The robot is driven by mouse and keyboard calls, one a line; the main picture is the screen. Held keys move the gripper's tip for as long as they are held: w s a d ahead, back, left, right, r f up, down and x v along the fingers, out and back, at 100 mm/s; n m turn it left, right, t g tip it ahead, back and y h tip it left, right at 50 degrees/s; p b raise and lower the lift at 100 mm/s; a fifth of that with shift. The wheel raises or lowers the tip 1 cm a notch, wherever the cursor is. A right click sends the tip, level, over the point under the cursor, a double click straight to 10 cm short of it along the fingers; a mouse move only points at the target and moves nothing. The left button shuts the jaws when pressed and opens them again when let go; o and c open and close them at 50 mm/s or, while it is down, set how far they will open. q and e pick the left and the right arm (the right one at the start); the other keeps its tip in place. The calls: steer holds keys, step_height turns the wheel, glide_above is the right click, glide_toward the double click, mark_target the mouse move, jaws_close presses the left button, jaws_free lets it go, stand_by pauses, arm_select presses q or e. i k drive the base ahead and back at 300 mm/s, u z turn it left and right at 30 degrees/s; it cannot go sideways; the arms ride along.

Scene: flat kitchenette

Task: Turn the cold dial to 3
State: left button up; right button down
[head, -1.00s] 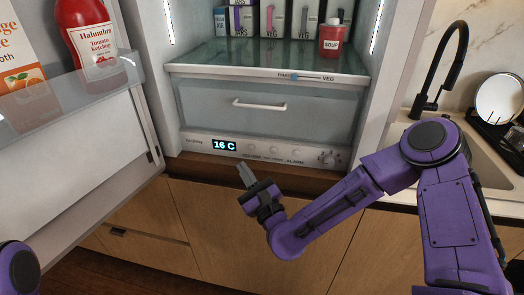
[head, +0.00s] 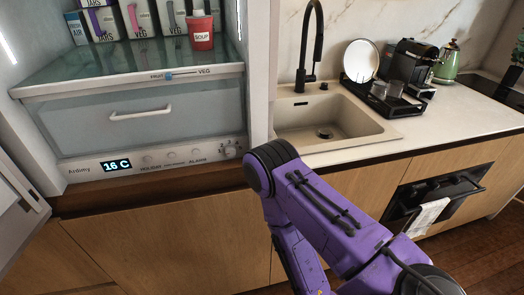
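The cold dial (head: 229,150) is a small round knob with marks around it, at the right end of the control panel (head: 124,178) under the fridge drawer. The marks and the dial's setting are too small to read. The display (head: 116,166) on the same panel reads 16 C. My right arm comes in from the lower right. Its bent elbow stands just right of and below the dial, and its forearm runs down out of the picture. The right gripper is out of the picture. No part of my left arm or gripper shows.
The open fridge holds a shelf with a red soup tub (head: 201,31) and several jar boxes. Below it is a closed drawer (head: 140,120). The fridge door (head: 18,205) is open at the left. A sink (head: 330,122), a black tap (head: 312,50) and a coffee machine (head: 408,68) are at the right.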

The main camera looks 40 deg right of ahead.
mark_target(230, 151)
steer(key=z, duration=0.2)
steer(key=k, duration=0.45)
steer(key=z, duration=0.6)
steer(key=i, duration=0.5)
steer(key=u, duration=0.05)
